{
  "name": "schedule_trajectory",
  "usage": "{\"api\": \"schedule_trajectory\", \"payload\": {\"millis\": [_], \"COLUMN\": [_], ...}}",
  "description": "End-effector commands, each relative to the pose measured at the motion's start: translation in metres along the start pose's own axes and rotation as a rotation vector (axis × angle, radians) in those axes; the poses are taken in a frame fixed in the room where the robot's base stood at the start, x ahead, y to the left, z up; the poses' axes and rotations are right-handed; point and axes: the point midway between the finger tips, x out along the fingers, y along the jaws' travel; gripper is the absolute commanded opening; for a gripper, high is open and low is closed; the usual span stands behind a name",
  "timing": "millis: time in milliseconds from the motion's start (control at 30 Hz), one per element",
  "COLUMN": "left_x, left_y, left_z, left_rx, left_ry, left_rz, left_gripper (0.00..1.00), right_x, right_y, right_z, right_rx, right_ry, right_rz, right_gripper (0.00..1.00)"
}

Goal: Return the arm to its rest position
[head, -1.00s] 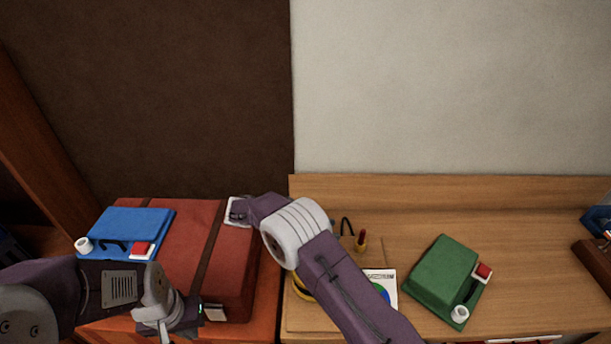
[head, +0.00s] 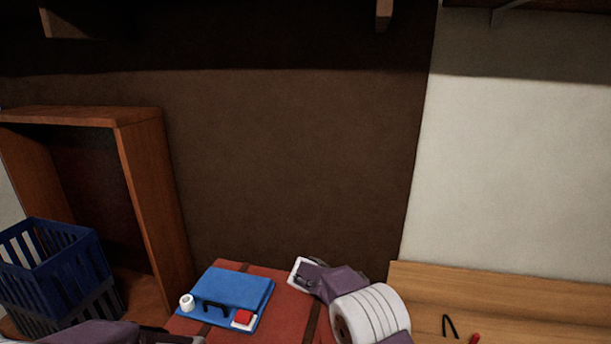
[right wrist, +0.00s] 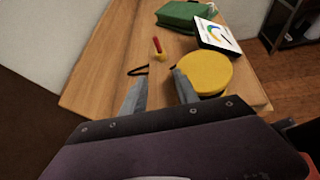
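My right arm (head: 370,314) reaches in from the bottom of the head view, its wrist end beside the red trunk. My right gripper (right wrist: 159,76) shows in the right wrist view with its two grey fingers apart and nothing between them. It hangs above the wooden bench, near a yellow round object (right wrist: 204,73). My left arm (head: 90,335) shows only as a purple link at the bottom left of the head view. Its gripper is out of view.
A blue case (head: 235,290) lies on the red trunk (head: 285,322). The wooden bench (head: 540,305) holds a black hook (head: 450,326), a green case (right wrist: 183,15) and a white card (right wrist: 205,30).

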Motion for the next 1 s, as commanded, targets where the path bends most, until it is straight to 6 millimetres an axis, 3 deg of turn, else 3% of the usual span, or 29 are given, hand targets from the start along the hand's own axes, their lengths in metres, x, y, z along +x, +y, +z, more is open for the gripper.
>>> {"api": "schedule_trajectory", "payload": {"millis": [200,333,433,567,700,767,867,1000], "left_x": [0.0,0.0,0.0,0.0,0.0,0.0,0.0,0.0], "left_y": [0.0,0.0,0.0,0.0,0.0,0.0,0.0,0.0], "left_z": [0.0,0.0,0.0,0.0,0.0,0.0,0.0,0.0], "left_rx": [0.0,0.0,0.0,0.0,0.0,0.0,0.0,0.0], "left_ry": [0.0,0.0,0.0,0.0,0.0,0.0,0.0,0.0], "left_rz": [0.0,0.0,0.0,0.0,0.0,0.0,0.0,0.0], "left_gripper": [0.0,0.0,0.0,0.0,0.0,0.0,0.0,0.0], "right_x": [0.018,0.033,0.045,0.052,0.038,0.029,0.022,0.016], "right_y": [-0.019,-0.046,-0.078,-0.137,-0.202,-0.218,-0.226,-0.201], "right_z": [0.053,0.071,0.075,0.056,0.005,-0.018,-0.045,-0.049], "right_rx": [0.072,0.127,0.207,0.414,0.781,0.937,1.154,1.32], "right_ry": [0.058,0.155,0.272,0.493,0.742,0.809,0.858,0.911], "right_rz": [-0.087,-0.155,-0.22,-0.348,-0.556,-0.647,-0.767,-0.79], "right_gripper": [0.36,0.36,0.36,0.36,0.36,0.36,0.36,0.36]}}
